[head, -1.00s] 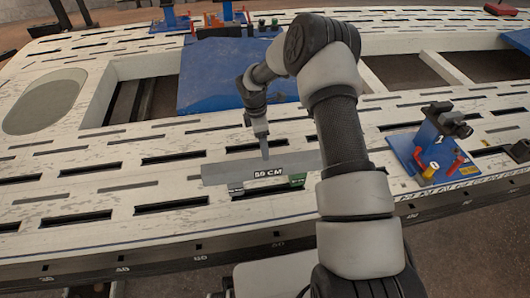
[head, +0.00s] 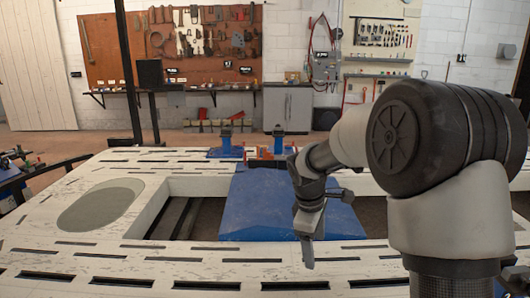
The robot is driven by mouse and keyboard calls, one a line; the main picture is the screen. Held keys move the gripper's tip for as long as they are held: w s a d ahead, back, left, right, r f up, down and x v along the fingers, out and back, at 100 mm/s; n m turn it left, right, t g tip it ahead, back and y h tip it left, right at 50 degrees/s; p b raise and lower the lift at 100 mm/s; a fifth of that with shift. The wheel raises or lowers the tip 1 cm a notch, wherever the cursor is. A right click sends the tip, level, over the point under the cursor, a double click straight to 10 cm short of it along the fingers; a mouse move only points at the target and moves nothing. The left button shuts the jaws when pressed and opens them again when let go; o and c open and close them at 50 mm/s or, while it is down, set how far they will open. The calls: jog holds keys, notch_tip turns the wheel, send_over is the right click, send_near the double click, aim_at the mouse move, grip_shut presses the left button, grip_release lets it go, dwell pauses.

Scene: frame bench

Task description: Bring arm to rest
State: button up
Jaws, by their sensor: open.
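My arm rises from the lower right in the head view and bends over the white slotted frame bench (head: 150,258). My gripper (head: 308,262) hangs from its end, pointing down above the bench surface near the blue plate (head: 262,210). The fingers show nearly edge-on, and nothing is seen held between them. The gripper appears apart from the bench top.
Behind are a grey cabinet (head: 288,108), a wall shelf (head: 180,88) and a brown tool board (head: 165,45). Air above the bench's left half is clear.

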jog(key=s+d+r+m+t, duration=0.15)
jog(key=s+r+m, duration=0.45)
jog(key=s+r, duration=0.7)
jog(key=s+m+t+y, duration=0.25)
jog(key=s+m, duration=0.45)
jog(key=s, duration=0.8)
notch_tip(320, 180, up, 22)
jog(key=p, duration=2.2)
jog(key=shift+w+a+r, duration=0.2)
jog(key=shift+w+a, duration=0.05)
jog(key=shift+a, duration=0.1)
